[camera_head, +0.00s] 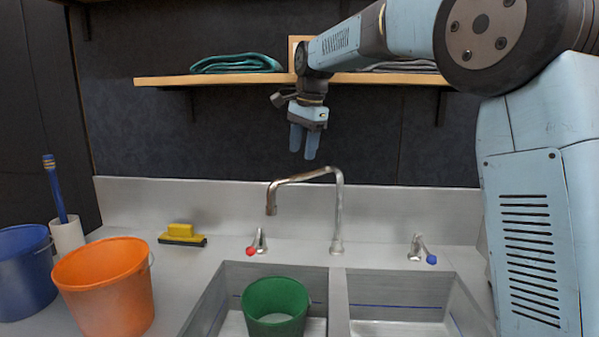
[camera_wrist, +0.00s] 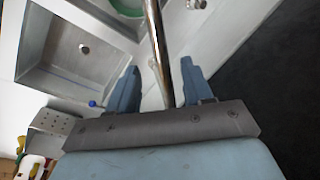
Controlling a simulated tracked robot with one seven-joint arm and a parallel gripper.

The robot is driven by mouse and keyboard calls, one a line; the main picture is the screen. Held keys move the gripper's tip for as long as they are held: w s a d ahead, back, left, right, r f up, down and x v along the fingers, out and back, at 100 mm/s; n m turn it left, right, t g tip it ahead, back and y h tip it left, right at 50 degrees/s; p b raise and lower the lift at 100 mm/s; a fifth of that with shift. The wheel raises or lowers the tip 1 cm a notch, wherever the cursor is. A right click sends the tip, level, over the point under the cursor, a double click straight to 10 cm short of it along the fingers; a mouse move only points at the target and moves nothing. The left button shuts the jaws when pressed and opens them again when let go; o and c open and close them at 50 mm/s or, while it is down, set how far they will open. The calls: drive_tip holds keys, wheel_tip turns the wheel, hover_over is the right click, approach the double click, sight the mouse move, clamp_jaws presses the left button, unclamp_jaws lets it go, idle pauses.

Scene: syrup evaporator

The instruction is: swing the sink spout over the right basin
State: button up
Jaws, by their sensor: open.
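The steel sink spout (camera_head: 305,175) rises from the deck behind the divider and bends to the left, its tip pointing down on the left basin's side. The right basin (camera_head: 400,328) is empty; in the wrist view its drain shows in the bare basin (camera_wrist: 60,45). The left basin (camera_head: 215,300) holds a green bucket (camera_head: 276,302). My gripper (camera_head: 303,150) is open, fingers down, just above the spout's upper bar. In the wrist view the spout (camera_wrist: 157,40) runs between the fingertips (camera_wrist: 159,75); no contact is visible, and their exact height gap is unclear.
A red-tipped tap handle (camera_head: 260,242) and a blue-tipped one (camera_head: 423,250) flank the spout. A shelf (camera_head: 160,81) with folded cloths is behind my arm. An orange bucket (camera_head: 105,290), blue bucket (camera_head: 25,275) and yellow brush (camera_head: 181,236) stand left.

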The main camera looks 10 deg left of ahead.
sight(299, 174)
drive_tip(key=shift+w+a+f, duration=0.15)
drive_tip(key=shift+f, duration=1.05)
drive_tip(key=shift+w+a+f, duration=0.2)
drive_tip(key=shift+f, duration=1)
drive_tip(key=shift+w+a+f, duration=0.15)
drive_tip(key=shift+f, duration=1.05)
drive_tip(key=shift+c, duration=0.4)
clamp_jaws()
